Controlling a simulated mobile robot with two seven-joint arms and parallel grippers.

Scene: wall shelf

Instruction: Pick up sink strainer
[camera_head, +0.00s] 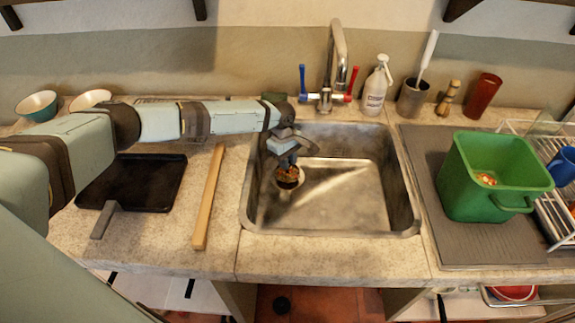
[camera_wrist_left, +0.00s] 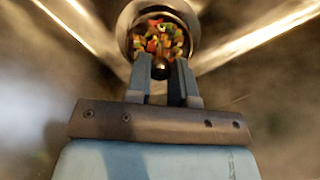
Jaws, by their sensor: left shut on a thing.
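The sink strainer (camera_head: 288,178) is a small round metal cup with colourful food scraps in it. It is at the left part of the metal sink (camera_head: 345,205), below my left gripper (camera_head: 287,163). In the left wrist view the strainer (camera_wrist_left: 160,38) shows at the top, filled with red, green and yellow bits. I cannot tell how far the strainer is above the sink floor. My right gripper is not in view.
A green bin (camera_head: 490,178) with scraps inside stands on the ribbed drainboard to the right. The faucet (camera_head: 335,75) rises behind the sink. A black tray (camera_head: 140,183) and a wooden strip (camera_head: 209,195) lie on the counter to the left.

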